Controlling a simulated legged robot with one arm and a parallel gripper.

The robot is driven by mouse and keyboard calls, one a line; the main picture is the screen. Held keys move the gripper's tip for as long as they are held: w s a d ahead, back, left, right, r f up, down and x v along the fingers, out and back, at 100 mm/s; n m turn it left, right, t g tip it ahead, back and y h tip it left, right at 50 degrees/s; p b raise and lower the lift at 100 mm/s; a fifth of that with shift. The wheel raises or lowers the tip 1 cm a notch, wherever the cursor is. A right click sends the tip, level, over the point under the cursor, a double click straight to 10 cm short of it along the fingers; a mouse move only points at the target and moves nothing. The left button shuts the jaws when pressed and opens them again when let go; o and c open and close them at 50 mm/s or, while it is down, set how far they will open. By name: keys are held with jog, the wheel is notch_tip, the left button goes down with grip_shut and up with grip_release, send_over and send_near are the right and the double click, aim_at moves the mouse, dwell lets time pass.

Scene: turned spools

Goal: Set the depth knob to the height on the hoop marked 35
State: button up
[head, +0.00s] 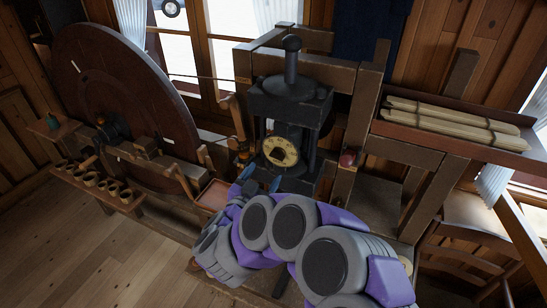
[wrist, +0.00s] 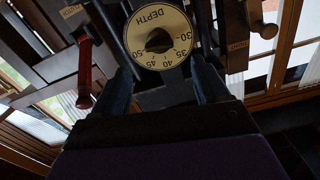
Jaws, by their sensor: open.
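The depth dial (head: 289,144) is a round cream plate on the front of a dark iron press (head: 290,103). In the wrist view the dial (wrist: 171,19) reads DEPTH, with marks running from 30 to 50, 35 at its lower right. The dark depth knob (wrist: 158,41) sits at its centre and also shows in the head view (head: 278,154). I cannot tell which mark it points to. My gripper (head: 262,179) is open in front of and below the dial. In the wrist view my gripper's fingers (wrist: 161,66) stand apart on either side of the dial's lower part, with nothing between them.
A red handle (wrist: 84,70) hangs left of the dial in the wrist view; a red knob (head: 348,158) is right of the press in the head view. A large wooden wheel (head: 125,90) and a bench of cups stand left. A shelf (head: 450,136) holds bundled sticks at right.

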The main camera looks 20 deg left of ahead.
aim_at(276, 158)
jog(key=w, duration=0.8)
jog(key=shift+w+d+p, duration=0.15)
jog(key=shift+d+p, duration=0.2)
jog(key=shift+d, duration=0.05)
jog(key=shift+c, duration=0.3)
jog(key=c, duration=1)
jog(key=shift+m+b, duration=0.3)
jog(key=shift+b, duration=0.1)
jog(key=m+b, duration=0.7)
jog(key=b, duration=0.1)
jog(key=shift+f, duration=0.1)
jog(key=shift+d, duration=0.1)
